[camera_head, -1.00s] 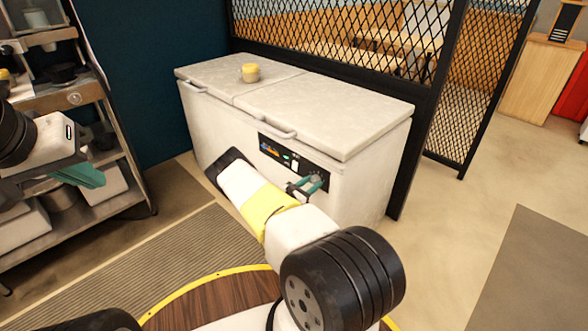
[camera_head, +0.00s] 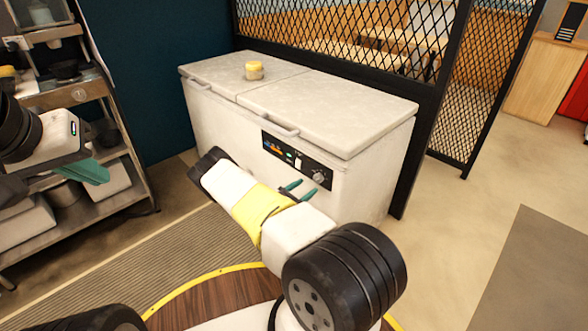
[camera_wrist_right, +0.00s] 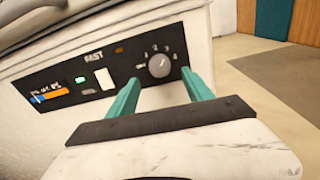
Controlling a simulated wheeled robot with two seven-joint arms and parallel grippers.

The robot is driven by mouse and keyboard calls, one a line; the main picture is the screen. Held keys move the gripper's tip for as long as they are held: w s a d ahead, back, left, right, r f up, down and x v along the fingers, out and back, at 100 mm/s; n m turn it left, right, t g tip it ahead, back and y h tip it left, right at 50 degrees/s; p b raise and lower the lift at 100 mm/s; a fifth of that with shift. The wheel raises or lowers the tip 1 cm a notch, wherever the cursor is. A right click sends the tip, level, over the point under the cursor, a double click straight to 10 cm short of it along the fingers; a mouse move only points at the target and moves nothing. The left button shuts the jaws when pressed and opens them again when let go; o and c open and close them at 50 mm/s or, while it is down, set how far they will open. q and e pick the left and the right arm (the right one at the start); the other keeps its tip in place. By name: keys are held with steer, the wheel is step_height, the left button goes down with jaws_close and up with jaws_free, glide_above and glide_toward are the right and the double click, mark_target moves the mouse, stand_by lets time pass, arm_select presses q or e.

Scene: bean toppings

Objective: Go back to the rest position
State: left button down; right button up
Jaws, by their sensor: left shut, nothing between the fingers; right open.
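My right gripper (camera_head: 293,189) is in front of the white chest freezer (camera_head: 225,122), beside its black control panel (camera_head: 297,160). Its teal fingers are apart and empty; they show in the right wrist view (camera_wrist_right: 158,95) with the panel's round knob (camera_wrist_right: 159,65) behind and between them. I cannot tell the exact gap to the panel, but no contact shows. My left gripper (camera_head: 92,172) is at the left, in front of the metal shelf rack, with its teal fingers together and nothing visible in them.
The metal shelf rack (camera_head: 140,185) with pans and containers is close to my left arm. A black mesh partition (camera_head: 345,40) stands behind the freezer. The floor at the right (camera_head: 455,215) is clear.

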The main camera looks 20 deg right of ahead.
steer(key=shift+v, duration=0.75)
steer(key=s+a+r+m+g+y, duration=0.1)
steer(key=s+r+m+g+y, duration=0.35)
steer(key=r, duration=0.75)
steer(key=s+a+r+m+g+y, duration=0.15)
steer(key=s+r+m+g, duration=0.35)
steer(key=r+m, duration=0.55)
steer(key=s+a+r+m+t+y, duration=0.3)
steer(key=s+a+r+y, duration=0.3)
steer(key=s+a+r, duration=0.3)
steer(key=s+a+r+m+t+y, duration=0.3)
steer(key=s+a+r+t+y, duration=0.2)
steer(key=s+a+r, duration=0.4)
steer(key=s+r+y, duration=0.1)
steer(key=s+r, duration=0.3)
steer(key=r, duration=0.3)
steer(key=shift+s+m, duration=0.4)
